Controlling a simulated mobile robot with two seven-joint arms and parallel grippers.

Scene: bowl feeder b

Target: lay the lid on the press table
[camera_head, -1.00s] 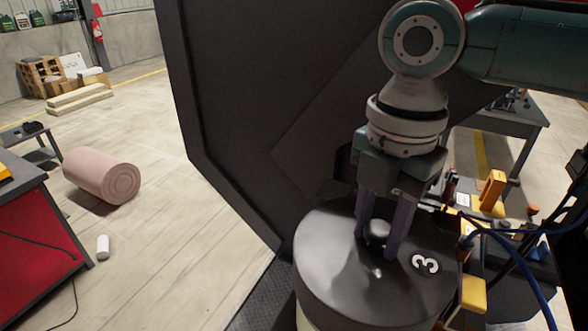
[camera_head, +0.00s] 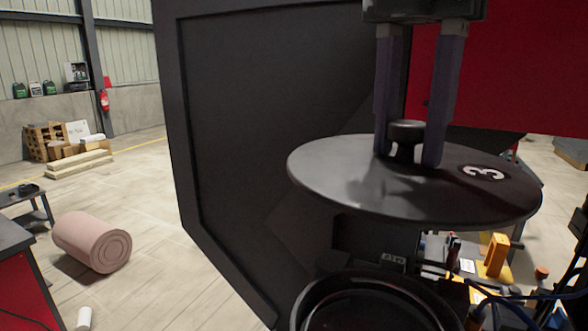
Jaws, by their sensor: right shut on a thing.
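The lid (camera_head: 340,178) is a dark round disc with a knob in its middle and a white number 3 near its right side. My right gripper (camera_head: 407,155) comes down from above and is shut on the lid's knob. The lid hangs roughly level in the air. Below it is a dark round open bowl (camera_head: 318,301), apart from the lid, its inside partly in view. My left gripper is not in view. I cannot make out the press table for certain.
A large black panel (camera_head: 260,120) stands upright just left of the lid. Orange and yellow parts (camera_head: 496,255) and dark cables sit at the lower right. A pink roll (camera_head: 88,243) lies on the floor at left. Open floor lies between the roll and the panel.

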